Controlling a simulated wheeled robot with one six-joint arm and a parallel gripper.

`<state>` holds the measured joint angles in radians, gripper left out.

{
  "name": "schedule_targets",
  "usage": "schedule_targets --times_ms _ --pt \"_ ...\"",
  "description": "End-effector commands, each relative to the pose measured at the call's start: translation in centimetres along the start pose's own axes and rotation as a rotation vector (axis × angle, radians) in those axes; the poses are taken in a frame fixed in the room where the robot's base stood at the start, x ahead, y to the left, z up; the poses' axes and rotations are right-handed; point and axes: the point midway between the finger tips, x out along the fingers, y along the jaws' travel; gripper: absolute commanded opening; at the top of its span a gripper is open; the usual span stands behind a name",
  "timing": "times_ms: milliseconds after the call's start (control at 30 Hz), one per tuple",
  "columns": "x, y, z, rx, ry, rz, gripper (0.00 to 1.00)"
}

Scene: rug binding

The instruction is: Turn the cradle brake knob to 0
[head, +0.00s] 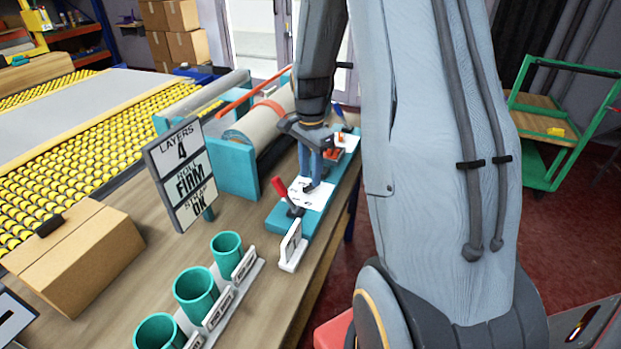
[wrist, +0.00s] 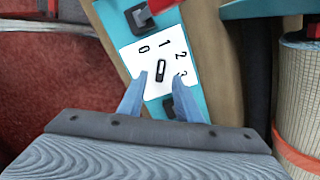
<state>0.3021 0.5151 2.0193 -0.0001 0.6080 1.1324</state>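The brake knob (wrist: 161,71) is a small dark bar with a light mark, at the middle of a white dial plate (wrist: 133,60) numbered 0, 1, 2, 3. Its long axis runs nearly upright in the wrist view, with the upper end toward the 1; which end is the pointer is hard to tell. My gripper (wrist: 159,80) is open, its two blue fingers apart on either side of the knob's lower part. I cannot tell whether they touch it. In the head view my gripper (head: 311,184) points down over the white plate (head: 318,199) on the teal base, hiding the knob.
A red-handled lever (head: 281,189) and a small white sign (head: 291,246) stand at the base's near end. Teal cups (head: 195,293), a cardboard box (head: 75,256) and a roll (head: 262,124) in teal supports are nearby.

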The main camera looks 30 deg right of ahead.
Motion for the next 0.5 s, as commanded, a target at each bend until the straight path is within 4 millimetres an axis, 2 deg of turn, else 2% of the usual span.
schedule_targets --times_ms 200,500 --pt "2.3 0.0 0.1 -0.002 0.000 0.001 0.31" --pt "2.8 0.0 0.0 -0.002 0.000 -0.001 0.31"
